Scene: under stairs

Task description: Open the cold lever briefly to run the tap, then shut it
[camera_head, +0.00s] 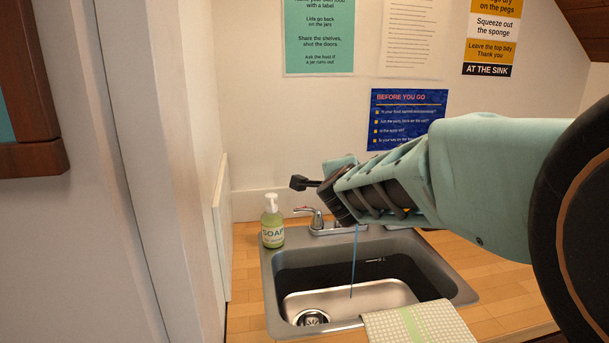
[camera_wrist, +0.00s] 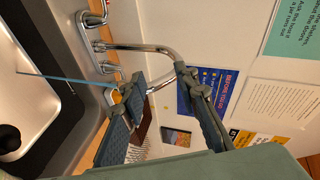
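The chrome tap (camera_head: 318,222) stands behind the sink; my gripper (camera_head: 322,190) hides much of it in the head view. In the wrist view the curved spout (camera_wrist: 150,48) shows, with one lever (camera_wrist: 90,19) near a red mark and the other lever, seemingly the cold one (camera_wrist: 113,69), close to a fingertip. I cannot tell whether they touch. A thin blue stream of water (camera_head: 353,265) falls into the basin; it also shows in the wrist view (camera_wrist: 60,79). My gripper (camera_wrist: 158,80) has its fingers apart with nothing held between them.
The steel sink (camera_head: 268,290) is set in a wooden counter (camera_head: 500,285). A green soap bottle (camera_head: 272,225) stands at its back left. A checked cloth (camera_head: 415,325) lies over the front rim. A wall with posters is close behind, and a white panel (camera_head: 222,235) bounds the left.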

